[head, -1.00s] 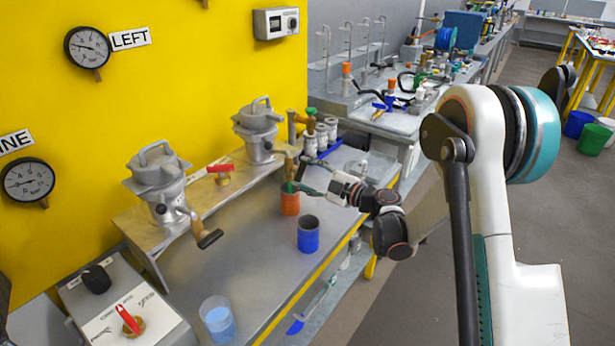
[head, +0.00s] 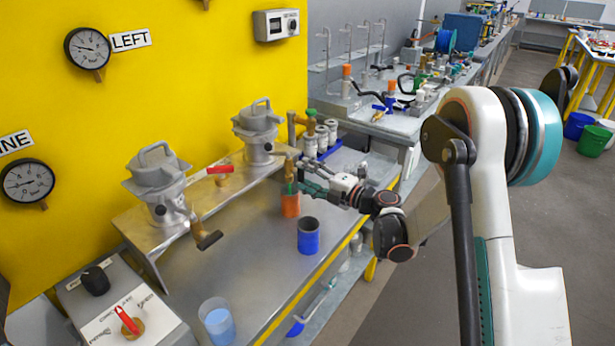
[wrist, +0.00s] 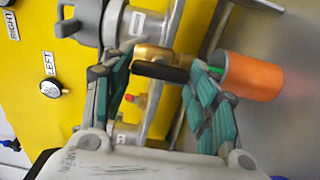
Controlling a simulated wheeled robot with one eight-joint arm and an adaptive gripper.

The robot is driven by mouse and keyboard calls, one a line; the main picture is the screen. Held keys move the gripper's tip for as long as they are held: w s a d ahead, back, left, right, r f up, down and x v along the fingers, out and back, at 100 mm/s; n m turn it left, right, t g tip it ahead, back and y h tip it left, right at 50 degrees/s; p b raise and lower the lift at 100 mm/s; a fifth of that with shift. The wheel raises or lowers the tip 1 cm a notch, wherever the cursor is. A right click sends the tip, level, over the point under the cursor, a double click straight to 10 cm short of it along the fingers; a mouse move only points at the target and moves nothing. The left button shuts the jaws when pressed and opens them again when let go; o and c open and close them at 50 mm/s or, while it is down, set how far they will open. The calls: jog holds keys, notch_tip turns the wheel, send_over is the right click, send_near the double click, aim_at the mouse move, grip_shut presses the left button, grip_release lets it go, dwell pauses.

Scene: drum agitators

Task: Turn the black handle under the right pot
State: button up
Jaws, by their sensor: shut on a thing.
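The right pot (head: 258,132) is a grey metal vessel on the raised shelf, with a brass crank (head: 291,165) at its side. In the wrist view the crank ends in the black handle (wrist: 160,71). My gripper (wrist: 160,78) has its teal-padded fingers at the two ends of this handle and is shut on it. In the head view my gripper (head: 300,188) is beside the crank, above the bench, and hides the black handle. An orange cup (head: 290,206) stands just below the fingers; it also shows close to one finger in the wrist view (wrist: 253,76).
A blue cup (head: 308,236) and a clear cup with blue contents (head: 217,320) stand on the bench. A red-handled valve (head: 220,170) sits between the pots. The bench middle is clear.

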dwell(0.4)
jog(key=o, duration=1.1)
jog(key=shift+c, duration=0.2)
jog(key=v, duration=1.2)
